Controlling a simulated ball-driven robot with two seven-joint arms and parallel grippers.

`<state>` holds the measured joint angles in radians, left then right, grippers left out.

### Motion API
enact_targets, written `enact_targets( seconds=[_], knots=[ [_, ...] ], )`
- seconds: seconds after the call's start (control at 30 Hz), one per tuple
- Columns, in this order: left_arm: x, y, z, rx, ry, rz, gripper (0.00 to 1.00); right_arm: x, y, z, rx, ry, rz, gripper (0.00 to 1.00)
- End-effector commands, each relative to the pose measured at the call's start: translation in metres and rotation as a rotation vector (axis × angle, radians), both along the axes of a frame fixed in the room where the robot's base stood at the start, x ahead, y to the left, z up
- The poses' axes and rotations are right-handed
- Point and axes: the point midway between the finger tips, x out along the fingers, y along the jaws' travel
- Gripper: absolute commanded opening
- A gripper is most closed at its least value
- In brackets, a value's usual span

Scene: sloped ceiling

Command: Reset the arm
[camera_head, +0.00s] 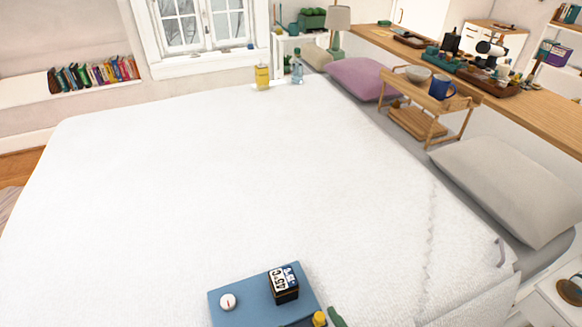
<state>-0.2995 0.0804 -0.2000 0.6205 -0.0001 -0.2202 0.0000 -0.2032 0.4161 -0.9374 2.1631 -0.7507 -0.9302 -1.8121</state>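Neither of my grippers shows in the head view, and no part of my arms can be made out. A large bed with a white cover (220,190) fills most of the view. At its near edge is a blue surface (245,310), cut off by the bottom of the picture. On it are a small white round thing (228,301) and a black and white box with printed digits (284,284). A yellow thing (319,318) and a green thing (336,317) are beside them, partly cut off.
A yellow bottle (262,77) and a clear bottle (297,66) stand at the bed's far edge. A wooden tray stand (447,106) holds a bowl (418,74) and a blue mug (441,87). Pillows (510,190) line the right side. The bed's middle is clear.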

Motion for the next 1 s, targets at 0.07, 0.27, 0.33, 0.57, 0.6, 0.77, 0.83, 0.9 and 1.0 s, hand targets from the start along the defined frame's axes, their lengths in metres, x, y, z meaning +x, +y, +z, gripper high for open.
enact_targets(
  seconds=[0.07, 0.27, 0.33, 0.57, 0.6, 0.77, 0.83, 0.9, 1.0],
  knots=[
    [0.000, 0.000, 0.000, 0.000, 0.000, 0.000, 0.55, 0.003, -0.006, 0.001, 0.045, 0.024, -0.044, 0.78],
    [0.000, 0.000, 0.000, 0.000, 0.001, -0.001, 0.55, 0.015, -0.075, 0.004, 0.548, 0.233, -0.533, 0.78],
    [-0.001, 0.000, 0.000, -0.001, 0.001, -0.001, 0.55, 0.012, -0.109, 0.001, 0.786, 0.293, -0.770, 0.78],
    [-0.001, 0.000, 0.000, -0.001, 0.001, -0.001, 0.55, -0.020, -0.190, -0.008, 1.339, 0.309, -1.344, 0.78],
    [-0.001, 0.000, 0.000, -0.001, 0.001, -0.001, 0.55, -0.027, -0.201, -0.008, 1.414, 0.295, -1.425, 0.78],
    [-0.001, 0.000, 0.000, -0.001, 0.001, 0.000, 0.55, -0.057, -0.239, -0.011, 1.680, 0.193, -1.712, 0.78],
    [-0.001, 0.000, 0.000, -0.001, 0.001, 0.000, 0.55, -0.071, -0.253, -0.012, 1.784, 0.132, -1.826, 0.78],
    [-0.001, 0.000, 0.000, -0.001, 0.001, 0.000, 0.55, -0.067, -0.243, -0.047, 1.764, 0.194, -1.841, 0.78],
    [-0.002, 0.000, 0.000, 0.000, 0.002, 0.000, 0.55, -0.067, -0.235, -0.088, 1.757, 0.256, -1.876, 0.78]
  ],
)
